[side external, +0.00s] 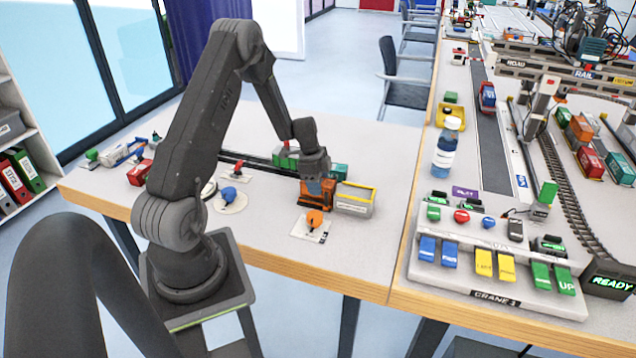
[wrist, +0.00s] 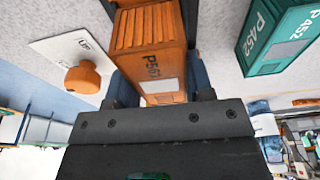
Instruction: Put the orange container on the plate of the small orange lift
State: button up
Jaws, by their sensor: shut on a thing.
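The orange container (side external: 316,197) is under my gripper (side external: 317,184) near the middle of the left table. In the wrist view the orange container (wrist: 150,35), marked with a P number, lies between the two fingers of my gripper (wrist: 157,80). My gripper is shut on it. I cannot tell whether its underside touches the table. A white card-like plate with an orange knob (side external: 314,217) lies just in front of it. That orange knob (wrist: 84,77) also shows at left in the wrist view. I cannot make out clearly which part is the lift.
A grey bin with a yellow rim (side external: 356,201) stands close on the right of the container. A teal container (side external: 339,171) is behind; it shows as P452 (wrist: 282,40) in the wrist view. Blue (side external: 229,193) and red (side external: 238,166) knobs stand left. Table front is mostly clear.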

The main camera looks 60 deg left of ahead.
jog(key=shift+f, duration=0.55)
dwell(0.4)
jog(key=o, duration=0.9)
jog(key=shift+o, duration=0.2)
jog(key=shift+r, duration=0.1)
jog(key=shift+r, duration=3.45)
